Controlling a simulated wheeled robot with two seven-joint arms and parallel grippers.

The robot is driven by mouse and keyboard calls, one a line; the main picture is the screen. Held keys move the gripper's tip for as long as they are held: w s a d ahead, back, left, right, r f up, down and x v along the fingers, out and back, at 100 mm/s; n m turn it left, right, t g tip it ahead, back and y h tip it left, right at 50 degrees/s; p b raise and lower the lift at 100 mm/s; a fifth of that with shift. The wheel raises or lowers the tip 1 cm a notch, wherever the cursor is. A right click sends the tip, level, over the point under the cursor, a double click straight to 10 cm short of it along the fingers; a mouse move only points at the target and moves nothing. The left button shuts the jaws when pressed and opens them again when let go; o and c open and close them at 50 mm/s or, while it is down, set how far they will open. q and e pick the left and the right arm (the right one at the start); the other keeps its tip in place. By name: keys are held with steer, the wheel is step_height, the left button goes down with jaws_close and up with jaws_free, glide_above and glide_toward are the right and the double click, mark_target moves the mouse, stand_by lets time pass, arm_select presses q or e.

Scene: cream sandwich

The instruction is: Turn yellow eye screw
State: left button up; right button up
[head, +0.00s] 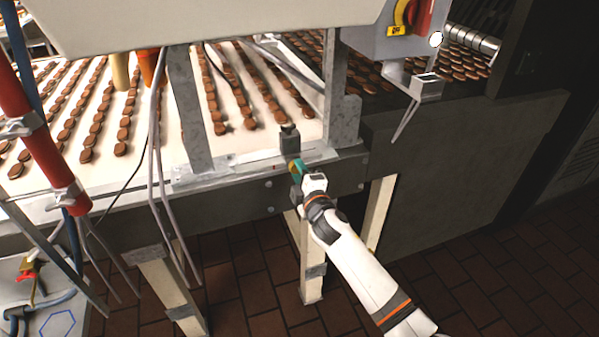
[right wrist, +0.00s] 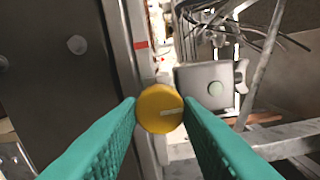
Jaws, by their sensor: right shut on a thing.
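The yellow eye screw (right wrist: 160,109) shows in the right wrist view as a round yellow knob with a pale slanted line on its face. My right gripper (right wrist: 160,112) has its two teal fingers on either side of the knob and is shut on it. In the head view my right gripper (head: 297,167) is at the conveyor's front edge, just below a small dark grey block (head: 290,141). The eye screw is not clearly visible there. My left gripper is not in view.
A white conveyor belt (head: 45,170) carries rows of brown cookies behind the metal front rail (head: 235,192). A grey upright post (head: 188,110) stands left of my gripper. A grey control box with a red and yellow switch (head: 415,18) hangs above right.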

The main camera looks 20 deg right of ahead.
stand_by(0.5)
steer(key=o, duration=1)
steer(key=s, duration=1.2)
steer(key=shift+d+b, duration=0.2)
steer(key=shift+b, duration=0.15)
